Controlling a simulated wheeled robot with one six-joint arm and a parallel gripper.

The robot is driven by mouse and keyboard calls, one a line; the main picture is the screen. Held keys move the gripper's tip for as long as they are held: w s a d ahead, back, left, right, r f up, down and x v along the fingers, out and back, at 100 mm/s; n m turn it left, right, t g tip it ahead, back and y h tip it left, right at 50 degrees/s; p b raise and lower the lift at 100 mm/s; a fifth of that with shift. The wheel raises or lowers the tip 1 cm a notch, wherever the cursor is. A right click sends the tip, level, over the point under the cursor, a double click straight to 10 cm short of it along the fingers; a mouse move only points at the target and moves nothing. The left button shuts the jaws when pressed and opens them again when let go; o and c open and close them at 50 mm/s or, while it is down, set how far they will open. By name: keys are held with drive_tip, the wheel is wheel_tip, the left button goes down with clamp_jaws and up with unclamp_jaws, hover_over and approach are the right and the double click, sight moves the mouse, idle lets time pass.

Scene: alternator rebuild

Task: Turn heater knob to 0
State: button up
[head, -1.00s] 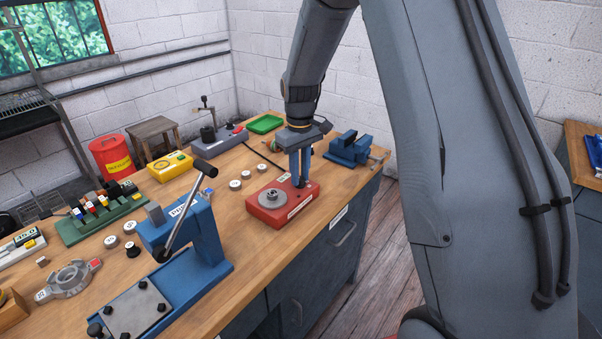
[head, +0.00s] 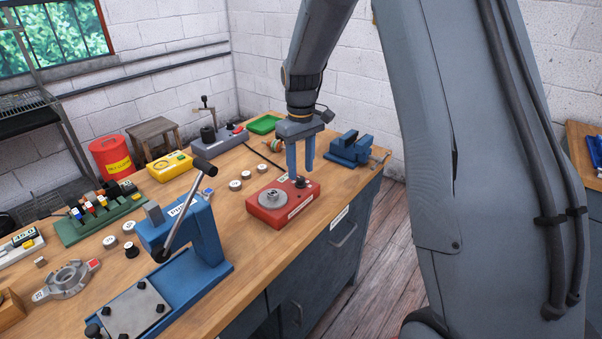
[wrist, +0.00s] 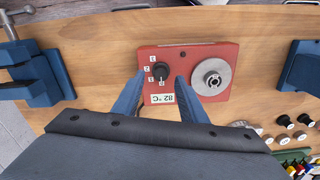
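The heater is a small red box (head: 284,204) near the bench's front edge, with a round metal plate (wrist: 212,78) on top. Its black knob (wrist: 160,71) shows beside the plate in the wrist view and as a small dark shape in the head view (head: 301,183). Small digits ring part of the knob. A faint light mark shows low on the knob, too small to read surely. A label reads 82 °C, upside down in the wrist view. My gripper (head: 300,172) is open and empty, just above the knob, with a finger on either side in the wrist view.
A blue vise (head: 350,148) stands to the right of the heater. A blue press (head: 185,240) with a lever stands at the front left. Several small round parts (head: 235,184) lie behind the heater. Bare wood surrounds the red box.

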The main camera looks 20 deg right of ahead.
sight(301, 178)
drive_tip(key=shift+r+b, duration=0.6)
drive_tip(key=shift+r, duration=2.1)
drive_tip(key=s+f+m, duration=0.2)
drive_tip(key=s, duration=1)
drive_tip(key=s+f+m+t, duration=0.1)
drive_tip(key=s+f+m, duration=0.1)
drive_tip(key=s, duration=1)
drive_tip(key=shift+s+f+m, duration=0.3)
drive_tip(key=shift+f+m, duration=0.1)
drive_tip(key=shift+f, duration=0.3)
